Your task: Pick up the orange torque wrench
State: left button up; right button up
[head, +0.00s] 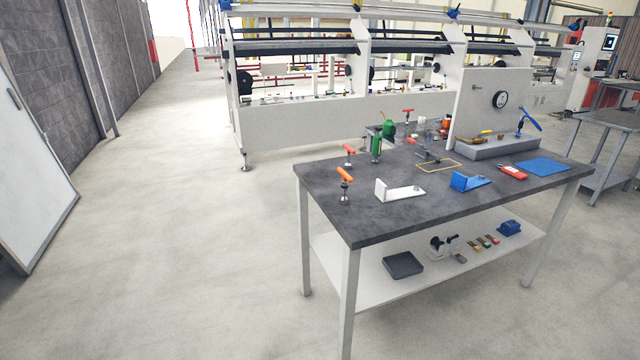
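A tool with an orange T-shaped handle (345,174) and a dark shaft stands upright at the near left corner of the dark-topped workbench (400,222). It looks like the orange torque wrench. A similar tool with a redder handle (349,149) stands a little behind it. Another red-handled one (408,112) stands at the back of the bench. Neither of my grippers shows in the head view, so whether they are open or shut is hidden.
A white angled bracket (399,192) and a blue one (468,181) stand right of the orange tool. A green bottle (377,147) is behind. The lower shelf (375,289) holds several small items. A long white rack machine (300,126) stands behind. Floor at left is clear.

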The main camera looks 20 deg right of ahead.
aim_at(344, 200)
jog(key=i, duration=1)
